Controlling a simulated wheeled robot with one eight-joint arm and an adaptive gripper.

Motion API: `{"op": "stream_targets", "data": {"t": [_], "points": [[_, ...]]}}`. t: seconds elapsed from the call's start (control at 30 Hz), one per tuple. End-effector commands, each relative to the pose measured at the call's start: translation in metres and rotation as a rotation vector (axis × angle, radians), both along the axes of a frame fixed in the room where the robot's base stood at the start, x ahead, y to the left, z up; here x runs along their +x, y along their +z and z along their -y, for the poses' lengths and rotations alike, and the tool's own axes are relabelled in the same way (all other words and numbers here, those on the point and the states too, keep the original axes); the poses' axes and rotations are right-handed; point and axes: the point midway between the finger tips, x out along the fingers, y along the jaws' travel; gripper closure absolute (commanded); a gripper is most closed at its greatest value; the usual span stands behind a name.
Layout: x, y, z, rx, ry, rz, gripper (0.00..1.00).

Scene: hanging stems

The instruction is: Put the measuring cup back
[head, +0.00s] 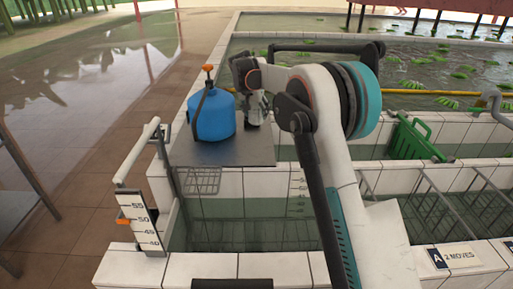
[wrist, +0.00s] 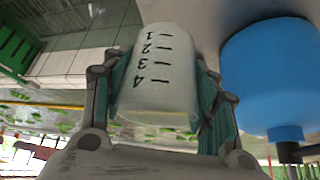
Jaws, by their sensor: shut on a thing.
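The measuring cup (wrist: 158,75) is a whitish translucent cup with black marks numbered 1 to 4. In the wrist view it sits between the fingers of my gripper (wrist: 165,100), which is shut on its sides. The wrist picture is inverted, so the cup's numbers appear upside down. In the head view my gripper (head: 257,107) is just right of the blue jug, over the right part of the grey metal plate (head: 225,152). The cup is mostly hidden there by my wrist. I cannot tell whether its base touches the plate.
The blue jug (head: 213,118) with an orange cap stands close beside the cup; it also shows in the wrist view (wrist: 268,80). A wire rack (head: 202,181) hangs below the plate's front edge. A green crate (head: 413,138) and white-tiled water basins lie right. A numbered gauge (head: 147,222) stands left.

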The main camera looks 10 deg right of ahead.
Motion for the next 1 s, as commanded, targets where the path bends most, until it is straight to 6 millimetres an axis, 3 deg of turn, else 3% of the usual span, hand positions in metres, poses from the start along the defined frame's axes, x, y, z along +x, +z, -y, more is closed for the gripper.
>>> {"op": "stream_targets", "data": {"t": [0.1,0.4,0.67,1.0], "points": [[0.0,-0.034,0.0,0.0,0.0,0.0,0.7],[0.0,-0.098,0.0,0.0,0.001,0.0,0.7],[0.0,-0.115,0.0,0.0,0.001,0.0,0.7],[0.0,-0.155,0.0,0.0,0.001,0.0,0.7]]}}
